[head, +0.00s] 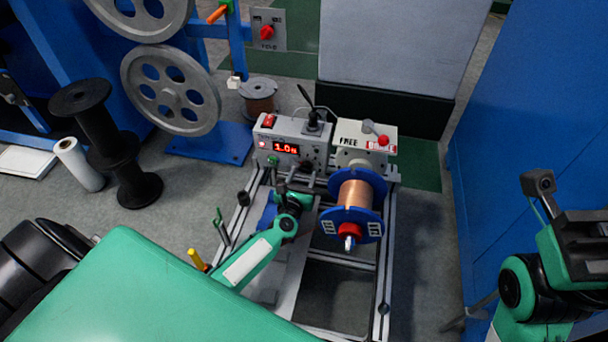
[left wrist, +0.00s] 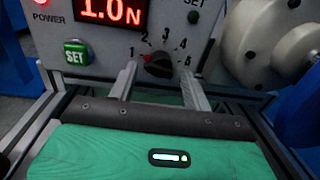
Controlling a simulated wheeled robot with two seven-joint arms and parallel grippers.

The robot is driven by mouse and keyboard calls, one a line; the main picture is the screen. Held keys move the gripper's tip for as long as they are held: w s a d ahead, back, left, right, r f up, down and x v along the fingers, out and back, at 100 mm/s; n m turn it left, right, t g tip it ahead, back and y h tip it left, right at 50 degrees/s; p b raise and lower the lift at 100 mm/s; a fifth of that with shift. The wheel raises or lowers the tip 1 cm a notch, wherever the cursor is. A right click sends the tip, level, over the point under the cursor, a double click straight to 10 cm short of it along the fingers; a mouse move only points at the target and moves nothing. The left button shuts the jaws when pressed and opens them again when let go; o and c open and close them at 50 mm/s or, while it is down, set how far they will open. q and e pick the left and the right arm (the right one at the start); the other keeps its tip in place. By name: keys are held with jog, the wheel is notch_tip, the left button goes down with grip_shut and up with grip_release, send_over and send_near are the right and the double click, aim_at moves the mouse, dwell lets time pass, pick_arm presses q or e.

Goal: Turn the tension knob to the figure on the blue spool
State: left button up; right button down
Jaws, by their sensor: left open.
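The tension knob (left wrist: 158,65) is a black dial on the grey control box, with figures 1 to 5 around it. Its pointer seems turned to the left side, near the 1. The red display (head: 286,149) reads 1.0 N. My left gripper (left wrist: 158,88) is open and empty, its two fingers pointing at the box, apart, just below and either side of the knob. In the head view the left gripper (head: 296,186) is before the box. The blue spool (head: 375,226) with copper wire has white labels on its front flange; their figure is too small to read.
A FREE lever (head: 372,130) with a red ball is on the housing behind the spool. A metal rail frame (head: 383,290) carries the box. Part of my right arm shows at the right edge.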

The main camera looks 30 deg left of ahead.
pick_arm(q)
jog(key=shift+w+a, duration=0.15)
jog(key=shift+w, duration=0.65)
jog(key=shift+c, duration=0.2)
jog(key=c, duration=0.8)
